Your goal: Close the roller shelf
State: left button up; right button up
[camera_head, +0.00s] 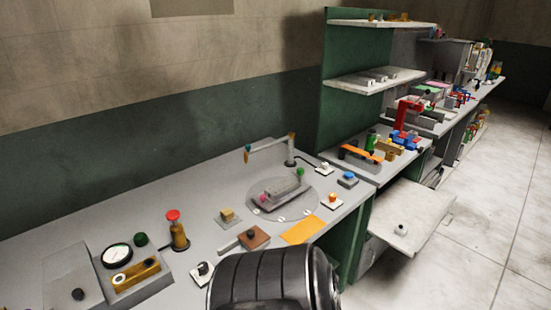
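The roller shelf appears to be the pale flat board (412,216) at right of centre. It sticks out toward the aisle from under the bench with the green side panel, so it stands pulled out.
A grey workbench (190,240) with a gauge, knobs and a round plate fills the left and middle. A second bench with clamps and upper shelves (375,80) stands behind. The pale floor (480,225) to the right of the board is clear.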

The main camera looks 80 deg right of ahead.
aim_at(421, 209)
jog(key=z, duration=4.05)
jog(key=i+l+u, duration=0.25)
jog(key=i+l, duration=0.15)
jog(key=i, duration=0.45)
jog(key=i+l+u, duration=0.25)
jog(key=i+l, duration=0.3)
jog(key=i, duration=0.3)
jog(key=i+l+u, duration=0.25)
jog(key=i+l, duration=0.45)
jog(key=i, duration=0.1)
